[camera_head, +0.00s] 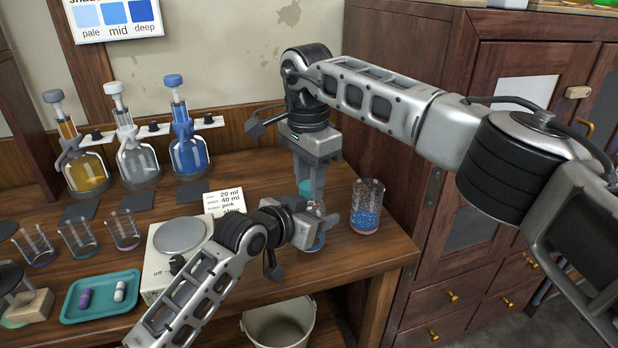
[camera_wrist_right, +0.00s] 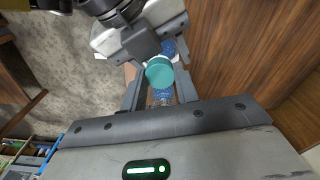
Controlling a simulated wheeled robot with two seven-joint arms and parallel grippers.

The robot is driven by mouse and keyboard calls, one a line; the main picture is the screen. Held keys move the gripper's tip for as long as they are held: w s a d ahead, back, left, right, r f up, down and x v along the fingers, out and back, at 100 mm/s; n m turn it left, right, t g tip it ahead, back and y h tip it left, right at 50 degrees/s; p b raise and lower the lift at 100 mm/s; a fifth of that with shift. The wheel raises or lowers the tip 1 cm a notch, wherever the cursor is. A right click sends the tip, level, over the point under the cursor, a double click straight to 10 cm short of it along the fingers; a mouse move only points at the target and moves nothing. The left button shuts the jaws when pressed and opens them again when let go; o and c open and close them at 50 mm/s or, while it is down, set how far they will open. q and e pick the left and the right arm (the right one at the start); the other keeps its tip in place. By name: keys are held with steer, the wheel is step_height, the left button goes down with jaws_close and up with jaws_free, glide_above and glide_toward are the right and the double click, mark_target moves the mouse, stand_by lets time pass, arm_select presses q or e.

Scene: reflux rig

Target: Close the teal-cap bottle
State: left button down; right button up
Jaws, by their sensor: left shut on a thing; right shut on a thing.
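The teal cap (camera_head: 305,187) is between the fingers of my right gripper (camera_head: 309,192), which points straight down and is shut on it. In the right wrist view the round teal cap top (camera_wrist_right: 160,72) shows between the two fingers. The bottle (camera_head: 318,241), clear with blue contents, stands upright on the table directly below the cap. My left gripper (camera_head: 322,222) comes in from the left and is shut on the bottle, hiding much of its body. I cannot tell whether the cap is seated on the bottle's neck.
A beaker of blue beads (camera_head: 367,207) stands close to the right, near the table edge. A hotplate (camera_head: 180,240) and a written card (camera_head: 224,200) are to the left. Several stoppered flasks (camera_head: 188,150) stand at the back. A teal tray (camera_head: 103,296) lies front left.

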steer(key=shift+m, duration=0.6)
steer(key=o, duration=1.1)
steer(key=shift+s+r, duration=0.1)
steer(key=shift+r, duration=2.2)
steer(key=shift+c, duration=0.5)
